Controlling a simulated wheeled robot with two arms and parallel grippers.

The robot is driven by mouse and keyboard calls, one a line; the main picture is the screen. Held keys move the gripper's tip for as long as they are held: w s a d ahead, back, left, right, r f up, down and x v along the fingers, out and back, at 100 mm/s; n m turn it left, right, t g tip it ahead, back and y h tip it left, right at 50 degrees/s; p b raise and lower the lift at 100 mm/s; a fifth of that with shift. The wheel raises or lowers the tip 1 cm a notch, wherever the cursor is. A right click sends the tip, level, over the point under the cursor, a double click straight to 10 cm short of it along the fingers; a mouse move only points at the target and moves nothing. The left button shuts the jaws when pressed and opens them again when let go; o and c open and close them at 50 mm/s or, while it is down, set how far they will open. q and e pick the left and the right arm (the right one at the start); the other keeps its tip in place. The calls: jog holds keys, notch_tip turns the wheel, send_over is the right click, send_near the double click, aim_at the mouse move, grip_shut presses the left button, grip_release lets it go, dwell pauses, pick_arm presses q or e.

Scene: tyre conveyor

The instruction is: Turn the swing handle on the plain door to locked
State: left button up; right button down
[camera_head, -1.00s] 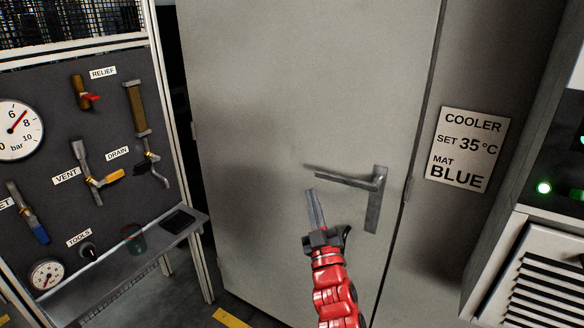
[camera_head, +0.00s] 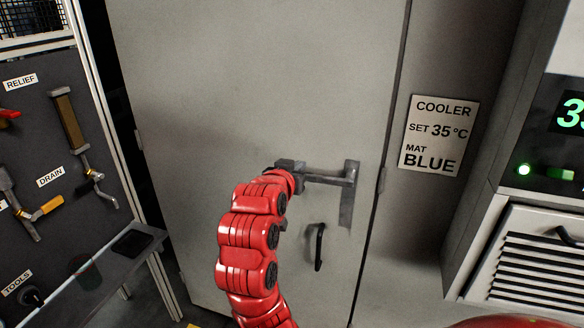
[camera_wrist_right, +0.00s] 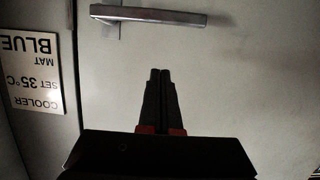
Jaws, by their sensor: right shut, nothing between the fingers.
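The plain grey door (camera_head: 230,90) fills the middle of the head view. Its swing handle (camera_head: 328,179) is a grey metal lever, roughly level, reaching left from an upright plate. My right gripper (camera_head: 290,165) is at the lever's left end in the head view, its fingertips hard to see there. In the right wrist view, which is upside down, its fingers (camera_wrist_right: 159,73) are shut and empty. They are apart from the lever (camera_wrist_right: 160,16) in that picture, with door surface between. My left gripper is not in view.
A black pull handle (camera_head: 319,247) is on the door below the lever. A cooler sign (camera_head: 439,136) and a vented cabinet (camera_head: 540,255) stand at the right. A dark valve panel (camera_head: 85,130) with a shelf (camera_head: 115,265) is at the left.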

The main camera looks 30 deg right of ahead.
jog(key=w+d+f+p, duration=0.4)
jog(key=d+f, duration=0.1)
jog(key=f, duration=0.1)
jog(key=shift+w+d, duration=0.35)
